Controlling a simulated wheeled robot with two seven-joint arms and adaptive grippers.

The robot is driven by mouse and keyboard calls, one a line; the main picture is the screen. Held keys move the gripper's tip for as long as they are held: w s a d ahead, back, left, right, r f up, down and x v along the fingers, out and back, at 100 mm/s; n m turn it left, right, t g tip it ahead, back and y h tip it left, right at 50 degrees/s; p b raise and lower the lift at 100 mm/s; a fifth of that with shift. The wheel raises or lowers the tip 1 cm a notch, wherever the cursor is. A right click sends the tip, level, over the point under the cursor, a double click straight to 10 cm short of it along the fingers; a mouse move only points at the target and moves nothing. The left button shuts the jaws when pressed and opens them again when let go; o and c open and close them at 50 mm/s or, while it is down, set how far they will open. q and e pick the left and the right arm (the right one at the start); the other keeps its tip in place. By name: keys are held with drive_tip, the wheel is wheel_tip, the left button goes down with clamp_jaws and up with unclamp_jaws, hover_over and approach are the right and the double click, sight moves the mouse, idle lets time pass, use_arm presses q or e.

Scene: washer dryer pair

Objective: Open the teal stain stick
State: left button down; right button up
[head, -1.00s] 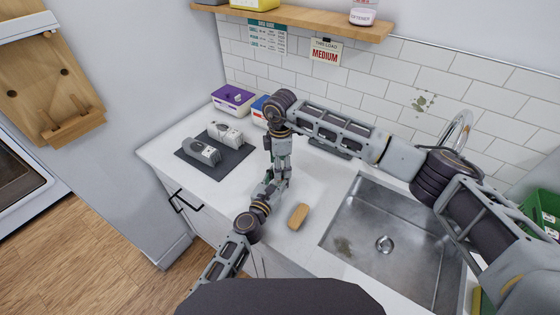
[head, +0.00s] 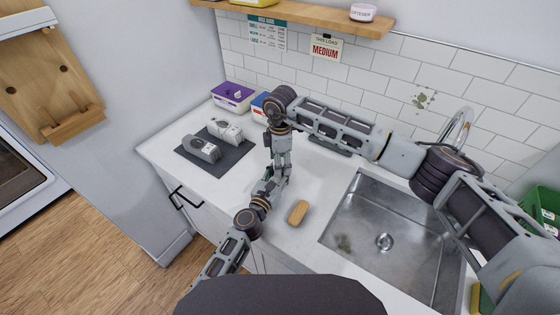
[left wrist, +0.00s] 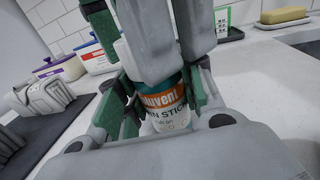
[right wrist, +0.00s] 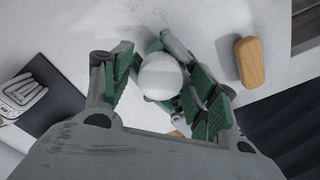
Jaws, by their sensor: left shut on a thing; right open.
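The stain stick (left wrist: 166,112) shows in the left wrist view with an orange band, a white lettered label and some teal. It stands roughly upright between the fingers of my left gripper (left wrist: 160,105), which is shut on it. In the right wrist view its round white cap (right wrist: 162,76) is seen from above, with a little teal behind it. My right gripper (right wrist: 165,85) is open, its green-padded fingers on either side of the cap; contact cannot be told. In the head view the left gripper (head: 272,186) and right gripper (head: 280,158) meet over the counter, hiding the stick.
A wooden-coloured block (head: 298,212) lies on the counter (head: 225,185) near the grippers. The sink (head: 385,240) is to the right. A dark mat (head: 235,158) with two grey items is at left, and a purple-and-white box (head: 232,97) stands behind. The wall is close behind.

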drive_tip(key=shift+r, duration=0.1)
drive_tip(key=shift+r, duration=2.15)
use_arm(q)
drive_tip(key=c, duration=0.9)
unclamp_jaws()
drive_tip(key=shift+o, duration=0.2)
drive_tip(key=shift+s, duration=0.1)
drive_tip(key=shift+v, duration=5.9)
drive_tip(key=shift+o, duration=0.4)
